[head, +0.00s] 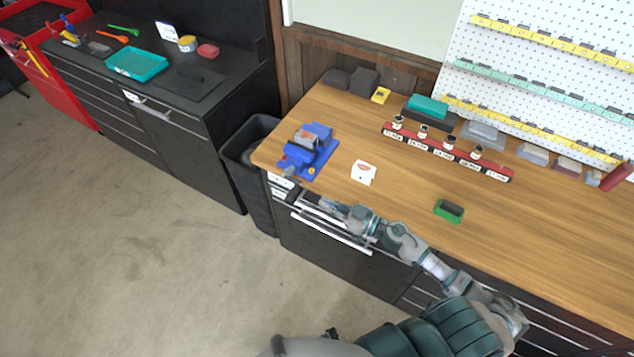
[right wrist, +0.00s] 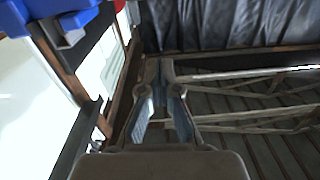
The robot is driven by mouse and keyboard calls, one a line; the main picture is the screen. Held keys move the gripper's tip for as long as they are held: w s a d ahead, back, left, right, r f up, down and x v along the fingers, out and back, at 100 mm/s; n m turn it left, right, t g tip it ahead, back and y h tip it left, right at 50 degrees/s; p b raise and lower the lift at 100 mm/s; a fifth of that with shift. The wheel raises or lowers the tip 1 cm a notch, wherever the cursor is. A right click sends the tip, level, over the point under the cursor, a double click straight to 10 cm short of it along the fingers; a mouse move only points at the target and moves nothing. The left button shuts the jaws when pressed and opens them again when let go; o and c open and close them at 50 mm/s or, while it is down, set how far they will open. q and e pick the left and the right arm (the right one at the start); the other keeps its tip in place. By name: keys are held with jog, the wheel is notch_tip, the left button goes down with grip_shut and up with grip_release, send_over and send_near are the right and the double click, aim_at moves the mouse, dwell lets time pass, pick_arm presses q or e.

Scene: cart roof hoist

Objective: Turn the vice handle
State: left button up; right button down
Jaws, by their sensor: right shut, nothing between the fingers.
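A blue vice (head: 320,140) sits at the left front corner of the wooden workbench, and a blue part of it (right wrist: 65,18) shows at the top left of the right wrist view. Its handle is too small to make out clearly at the bench's front edge. My right gripper (head: 302,203) is in front of the bench, below and slightly right of the vice's front end, apart from it. In the right wrist view the fingertips (right wrist: 160,66) meet with nothing between them. My left gripper is not in view.
The wooden workbench (head: 400,195) has drawers with bar handles beneath my right gripper. A red rack (head: 445,150) stands further back. A black bin (head: 250,150) stands left of the bench.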

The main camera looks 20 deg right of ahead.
jog(key=p, duration=0.2)
send_over(299, 194)
jog(key=s, duration=0.2)
jog(key=f, duration=0.1)
jog(key=f+b, duration=0.2)
jog(key=shift+w+a+f+n, duration=0.15)
jog(key=shift+w+f+n, duration=0.1)
jog(key=shift+f+n, duration=0.1)
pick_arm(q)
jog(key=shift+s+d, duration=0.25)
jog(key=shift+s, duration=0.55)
pick_arm(e)
jog(key=shift+a, duration=0.15)
